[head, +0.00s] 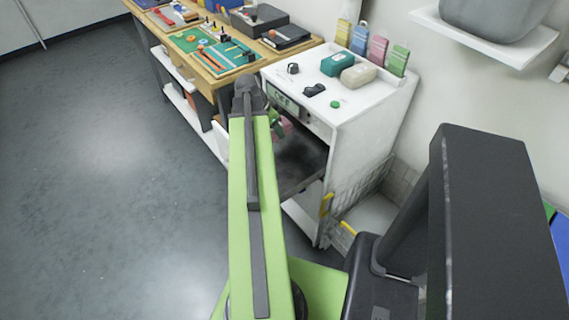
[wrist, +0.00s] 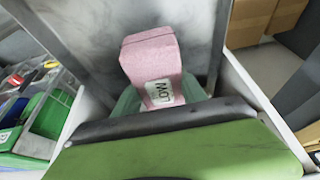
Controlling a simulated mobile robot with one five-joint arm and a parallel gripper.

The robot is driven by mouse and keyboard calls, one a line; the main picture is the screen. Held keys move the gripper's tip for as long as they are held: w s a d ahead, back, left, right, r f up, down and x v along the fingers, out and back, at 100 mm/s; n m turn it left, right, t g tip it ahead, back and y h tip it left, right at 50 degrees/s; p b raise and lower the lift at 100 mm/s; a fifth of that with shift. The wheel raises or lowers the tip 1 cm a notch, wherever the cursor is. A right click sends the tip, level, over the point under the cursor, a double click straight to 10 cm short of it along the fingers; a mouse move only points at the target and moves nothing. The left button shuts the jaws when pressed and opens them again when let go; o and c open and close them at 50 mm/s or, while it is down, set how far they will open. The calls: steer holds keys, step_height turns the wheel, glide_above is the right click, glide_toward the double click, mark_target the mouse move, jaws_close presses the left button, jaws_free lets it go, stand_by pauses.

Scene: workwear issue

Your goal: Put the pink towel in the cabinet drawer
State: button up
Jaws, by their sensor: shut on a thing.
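The pink towel (wrist: 150,58), a compact folded block with a white label, sits between the green fingers of my gripper (wrist: 162,95) in the wrist view. My gripper is shut on it. In the head view only a bit of the towel (head: 287,126) shows beside my gripper (head: 277,122), behind my arm. The white cabinet (head: 345,125) stands right of my arm, its drawer (head: 303,160) pulled out with a dark grey inside. The towel is at the drawer opening; the wrist view shows the grey drawer floor (wrist: 90,25) behind it. I cannot tell its height above the floor.
A teal block (head: 338,63) and a beige block (head: 361,75) lie on the cabinet top, with several coloured packs behind. A wooden workbench (head: 215,80) with tools stands at the left. A wire basket (head: 355,195) is right of the drawer. The floor at left is clear.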

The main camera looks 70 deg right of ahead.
step_height(320, 180, down, 10)
steer(key=b, duration=1)
steer(key=shift+w+f, duration=0.1)
steer(key=shift+r, duration=0.2)
steer(key=shift+f, duration=0.15)
steer(key=o, duration=1.5)
steer(key=shift+a+r+p, duration=0.1)
steer(key=shift+r+p, duration=0.2)
steer(key=shift+r, duration=0.1)
steer(key=p+v, duration=1)
steer(key=v, duration=0.1)
steer(key=shift+a+r+p, duration=0.1)
steer(key=shift+r+p, duration=0.25)
steer(key=shift+p, duration=0.05)
steer(key=shift+f, duration=0.1)
